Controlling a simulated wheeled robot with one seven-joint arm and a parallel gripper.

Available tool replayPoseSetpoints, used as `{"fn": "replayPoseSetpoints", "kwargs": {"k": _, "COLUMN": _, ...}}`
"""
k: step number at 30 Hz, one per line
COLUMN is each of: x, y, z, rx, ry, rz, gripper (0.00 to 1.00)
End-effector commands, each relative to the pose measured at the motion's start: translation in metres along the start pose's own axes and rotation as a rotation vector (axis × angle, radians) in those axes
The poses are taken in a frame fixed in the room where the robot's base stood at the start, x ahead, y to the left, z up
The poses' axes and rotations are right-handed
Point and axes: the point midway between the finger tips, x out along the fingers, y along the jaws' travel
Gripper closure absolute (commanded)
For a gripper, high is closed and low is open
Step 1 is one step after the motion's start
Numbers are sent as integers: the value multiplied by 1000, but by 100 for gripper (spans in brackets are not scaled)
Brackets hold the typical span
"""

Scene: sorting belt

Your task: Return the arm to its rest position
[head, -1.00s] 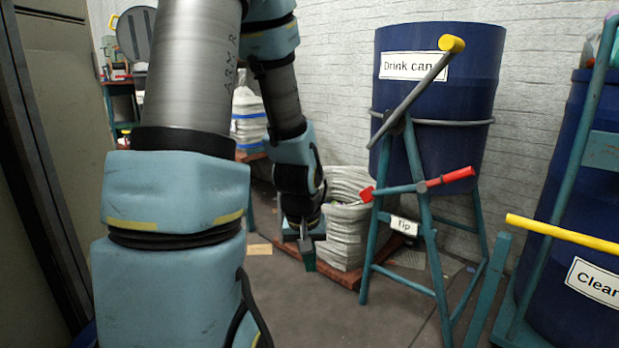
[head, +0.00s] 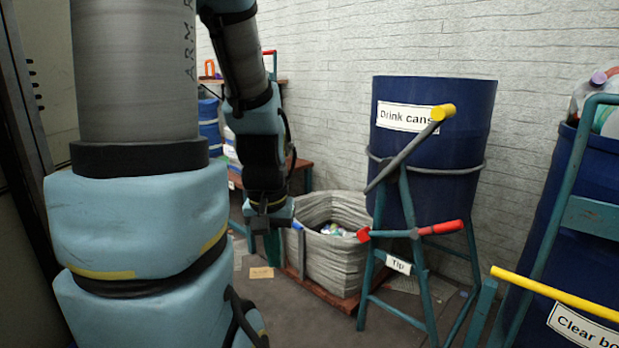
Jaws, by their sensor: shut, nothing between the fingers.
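My arm fills the left side of the head view, with its blue-and-grey links raised and its forearm hanging down behind. My gripper (head: 272,246) is at the lower end of that forearm, pointing down, and shows small and dark green. It is shut and empty. It hangs left of the grey sack-like bin, and I cannot tell how far apart they are in depth. The fine shape of its fingertips is hard to make out.
An open grey bin (head: 338,261) with small items inside stands on a reddish pallet. Right of it, a blue "Drink cans" drum (head: 440,165) sits on a teal stand with yellow- and red-ended levers. Another blue drum (head: 540,230) is at the right edge. A white brick wall is behind.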

Motion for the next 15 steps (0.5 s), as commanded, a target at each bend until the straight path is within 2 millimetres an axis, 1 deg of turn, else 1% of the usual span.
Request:
{"fn": "replayPoseSetpoints", "kwargs": {"k": 1, "x": -34, "y": 0, "z": -5, "rx": 0, "ry": 0, "rz": 0, "gripper": 100}}
{"fn": "replayPoseSetpoints", "kwargs": {"k": 15, "x": -180, "y": 1, "z": -25, "rx": 0, "ry": 0, "rz": 0, "gripper": 100}}
